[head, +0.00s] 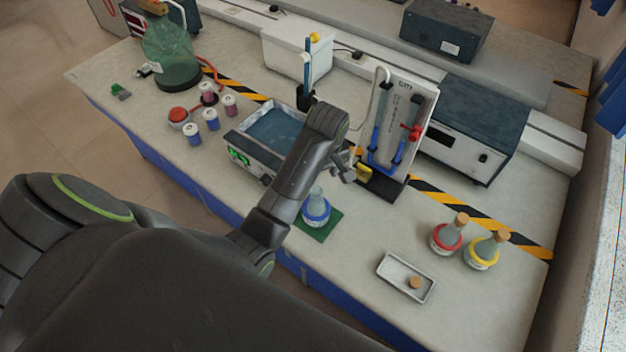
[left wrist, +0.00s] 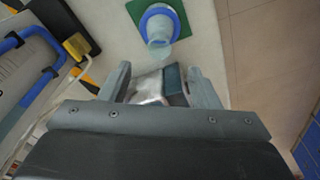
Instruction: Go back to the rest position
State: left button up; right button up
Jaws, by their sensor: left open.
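My left gripper (head: 347,172) is open, above the bench between the water bath and the tube stand. Its two fingers (left wrist: 161,84) show apart in the left wrist view. A flask with a blue ring (head: 316,212) stands on a green mat (head: 325,232), just below and in front of the gripper in the head view. The flask also shows in the left wrist view (left wrist: 160,28), beyond the fingertips and apart from them. A pale, blue-grey shape shows between the fingers; I cannot tell what it is. My right gripper is not in view.
The water bath (head: 241,153) and the tube stand (head: 399,122) flank my left forearm. Red-ringed (head: 446,237) and yellow-ringed (head: 482,254) flasks stand right, near a white tray (head: 386,265) with a cork. Small jars and a green bottle (head: 170,52) stand left.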

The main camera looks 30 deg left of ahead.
pick_arm(q)
jog(key=shift+r, duration=0.1)
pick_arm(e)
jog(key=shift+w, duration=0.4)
